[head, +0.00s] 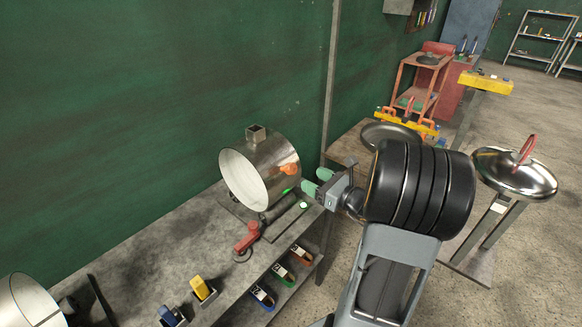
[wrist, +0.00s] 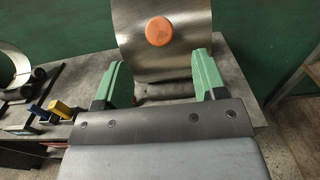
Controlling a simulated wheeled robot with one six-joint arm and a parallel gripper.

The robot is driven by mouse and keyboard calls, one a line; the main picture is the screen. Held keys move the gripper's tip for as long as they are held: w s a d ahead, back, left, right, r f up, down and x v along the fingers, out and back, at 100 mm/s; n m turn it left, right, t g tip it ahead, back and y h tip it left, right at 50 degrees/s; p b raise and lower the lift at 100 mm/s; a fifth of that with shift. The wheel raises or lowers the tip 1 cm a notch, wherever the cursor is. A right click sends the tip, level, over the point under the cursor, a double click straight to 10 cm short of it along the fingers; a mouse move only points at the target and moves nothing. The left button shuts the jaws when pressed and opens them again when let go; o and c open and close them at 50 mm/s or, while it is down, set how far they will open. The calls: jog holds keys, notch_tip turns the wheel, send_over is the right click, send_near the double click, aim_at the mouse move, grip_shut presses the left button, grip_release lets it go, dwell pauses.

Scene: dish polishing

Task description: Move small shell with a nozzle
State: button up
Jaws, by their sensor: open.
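In the wrist view my gripper (wrist: 164,84) has the shell's lower wall (wrist: 152,68) ahead of and between the fingers. I cannot tell whether they touch it.
The workbench (head: 150,245) runs along a green wall (head: 150,90). A red clamp handle (head: 247,237) lies in front of the shell. Yellow (head: 203,288) and blue blocks stand nearer. Another shell (head: 25,302) is at lower left. A polished dish (head: 513,174) stands at right.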

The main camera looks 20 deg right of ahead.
aim_at(294, 170)
jog(key=p+x, duration=0.1)
jog(key=x, duration=0.8)
jog(key=shift+a, duration=0.1)
jog(key=c, duration=1.2)
jog(key=shift+f, duration=0.1)
grip_shut()
